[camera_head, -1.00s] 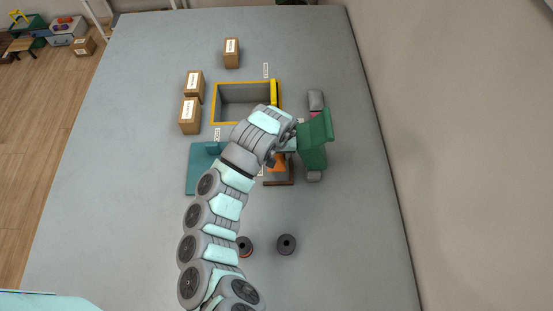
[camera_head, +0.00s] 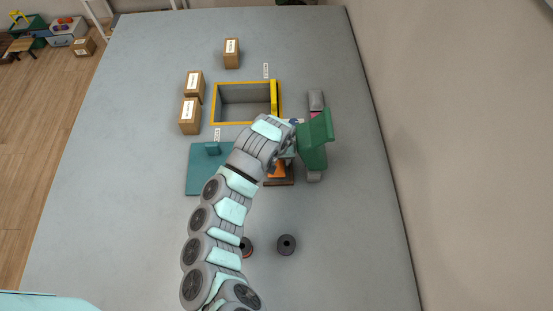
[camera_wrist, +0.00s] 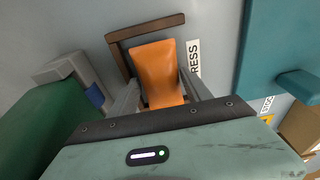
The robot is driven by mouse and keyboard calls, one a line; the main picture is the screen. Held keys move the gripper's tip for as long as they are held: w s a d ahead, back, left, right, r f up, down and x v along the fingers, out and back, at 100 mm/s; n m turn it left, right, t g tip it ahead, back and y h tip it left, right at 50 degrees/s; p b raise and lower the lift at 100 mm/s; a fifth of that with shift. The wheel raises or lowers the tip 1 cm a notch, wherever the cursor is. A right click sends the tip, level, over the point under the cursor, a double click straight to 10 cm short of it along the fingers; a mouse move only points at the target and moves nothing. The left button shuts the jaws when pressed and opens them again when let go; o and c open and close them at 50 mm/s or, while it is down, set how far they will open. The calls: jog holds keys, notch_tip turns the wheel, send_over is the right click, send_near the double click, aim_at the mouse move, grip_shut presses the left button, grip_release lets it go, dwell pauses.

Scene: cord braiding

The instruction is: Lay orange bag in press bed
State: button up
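The orange bag (camera_wrist: 157,72) sits between the two fingers of my gripper (camera_wrist: 161,78) in the wrist view, with a finger against each side. In the head view the bag (camera_head: 277,171) shows just below my gripper, partly covered by it. The press bed is a brown-framed tray (camera_wrist: 118,36) under and around the bag, beside a label reading "PRESS" (camera_wrist: 193,58). The bag is over or inside the frame; whether it rests on the floor of the bed is hard to tell. In the head view the front edge of the bed (camera_head: 280,183) shows.
A green panel (camera_head: 315,139) stands tilted close to the right of my gripper, with grey blocks (camera_head: 315,99) by it. A teal tray (camera_head: 197,180) lies left. A yellow-rimmed grey bin (camera_head: 232,97) and cardboard boxes (camera_head: 189,115) are behind. Dark round pieces (camera_head: 287,244) stand in front.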

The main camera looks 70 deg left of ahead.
jog(key=o, duration=0.3)
jog(key=shift+s, duration=0.15)
jog(key=shift+r, duration=0.1)
notch_tip(320, 180, up, 13)
jog(key=d+p, duration=0.1)
jog(key=p, duration=0.2)
jog(key=shift+s+d, duration=0.15)
jog(key=shift+d, duration=0.2)
